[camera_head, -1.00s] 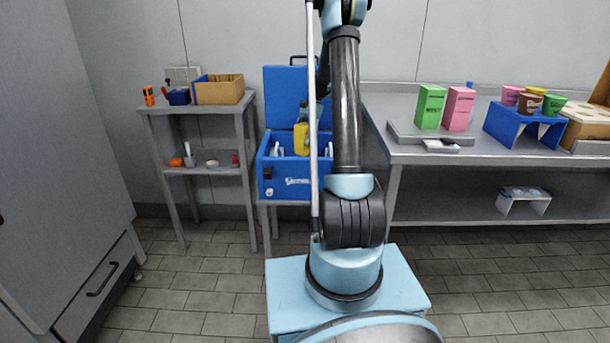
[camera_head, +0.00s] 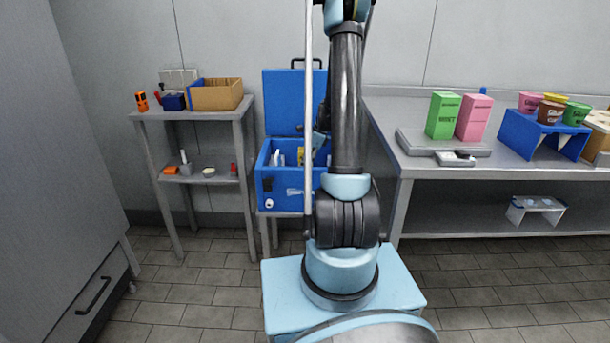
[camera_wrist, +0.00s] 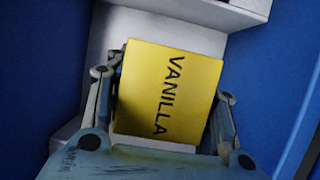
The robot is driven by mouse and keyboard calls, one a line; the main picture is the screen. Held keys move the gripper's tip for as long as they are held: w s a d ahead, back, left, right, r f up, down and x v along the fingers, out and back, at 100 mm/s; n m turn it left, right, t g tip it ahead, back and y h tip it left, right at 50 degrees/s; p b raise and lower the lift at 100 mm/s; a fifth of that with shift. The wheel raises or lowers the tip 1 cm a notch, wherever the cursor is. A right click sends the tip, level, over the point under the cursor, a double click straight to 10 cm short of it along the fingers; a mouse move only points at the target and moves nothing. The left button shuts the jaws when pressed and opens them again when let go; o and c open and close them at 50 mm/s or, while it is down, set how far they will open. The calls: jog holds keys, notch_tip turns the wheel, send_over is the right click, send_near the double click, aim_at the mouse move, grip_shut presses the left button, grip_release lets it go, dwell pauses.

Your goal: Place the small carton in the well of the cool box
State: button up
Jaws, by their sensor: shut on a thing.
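The small carton is yellow and marked VANILLA; its top face fills the middle of the wrist view (camera_wrist: 165,95). My gripper (camera_wrist: 171,80) is shut on it, one finger on each side. In the head view a little of the carton's yellow (camera_head: 300,155) shows inside the open blue cool box (camera_head: 280,192), low behind the front wall. In the wrist view pale well surfaces (camera_wrist: 110,35) lie around the carton, with blue walls on both sides. The carton's underside is hidden, so I cannot tell whether it touches the well floor.
The cool box lid (camera_head: 290,100) stands open at the back. White items (camera_head: 278,158) stand inside the box, left of the carton. A shelf (camera_head: 195,112) with a cardboard box (camera_head: 216,94) is at left. A counter (camera_head: 400,165) with green (camera_head: 443,116) and pink cartons (camera_head: 474,118) is at right.

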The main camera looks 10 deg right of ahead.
jog(key=shift+f, duration=2.5)
jog(key=o, duration=1.2)
